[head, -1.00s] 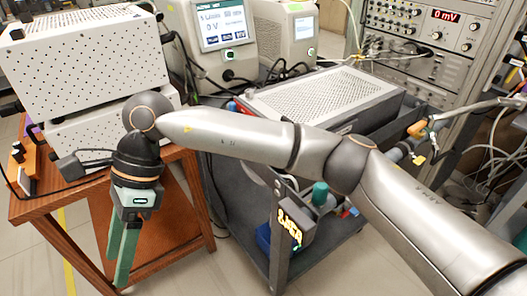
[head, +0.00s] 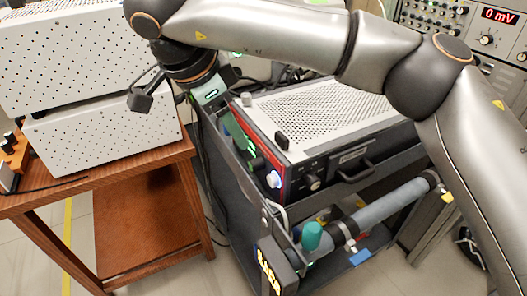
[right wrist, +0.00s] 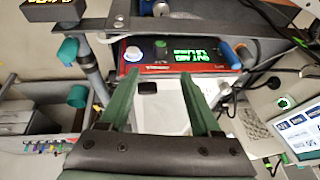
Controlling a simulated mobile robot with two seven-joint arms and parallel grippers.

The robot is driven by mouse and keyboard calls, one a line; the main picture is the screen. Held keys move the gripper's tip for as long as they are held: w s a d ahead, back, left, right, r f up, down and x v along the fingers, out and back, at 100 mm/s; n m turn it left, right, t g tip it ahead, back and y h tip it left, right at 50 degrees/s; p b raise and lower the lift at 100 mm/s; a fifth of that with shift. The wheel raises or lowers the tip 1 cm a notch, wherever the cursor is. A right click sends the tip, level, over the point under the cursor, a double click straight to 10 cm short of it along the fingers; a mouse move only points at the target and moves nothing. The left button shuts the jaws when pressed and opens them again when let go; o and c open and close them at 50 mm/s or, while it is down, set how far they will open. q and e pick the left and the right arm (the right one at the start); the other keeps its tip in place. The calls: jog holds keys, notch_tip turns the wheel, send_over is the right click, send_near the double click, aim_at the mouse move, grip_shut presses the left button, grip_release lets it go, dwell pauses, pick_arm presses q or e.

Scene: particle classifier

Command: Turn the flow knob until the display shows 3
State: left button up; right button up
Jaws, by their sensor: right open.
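A box-shaped instrument has a red-edged dark front panel (head: 262,150) with a lit green display; its digits are unreadable. A white knob (head: 273,179) and a dark silver knob (head: 313,182) sit on it. In the right wrist view the white knob (right wrist: 133,53) is left of the green display (right wrist: 191,56). A teal knob (head: 312,235) stands on a grey pipe near a yellow-lit display (head: 268,268), also not legible. I cannot tell which knob is the flow knob. My right gripper (head: 238,130) is open and empty by the panel's far end. My left gripper is not in view.
The instrument sits on a dark cart (head: 235,210) with raised edges. White perforated boxes (head: 95,125) stand on a wooden table (head: 110,170) at left. Rack equipment at upper right shows 0 mV. Cables hang behind the cart. Bare floor lies at front left.

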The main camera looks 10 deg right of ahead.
aim_at(254, 162)
jog(key=b+x, duration=0.1)
jog(key=x, duration=0.7)
jog(key=shift+f, duration=0.35)
jog(key=b+x, duration=0.1)
jog(key=x, duration=0.2)
jog(key=shift+w+d, duration=0.1)
jog(key=shift+w+d+f, duration=0.1)
jog(key=shift+f, duration=0.2)
jog(key=c, duration=0.6)
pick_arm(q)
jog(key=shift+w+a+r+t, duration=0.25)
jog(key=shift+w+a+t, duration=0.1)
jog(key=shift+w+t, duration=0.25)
pick_arm(e)
grip_shut()
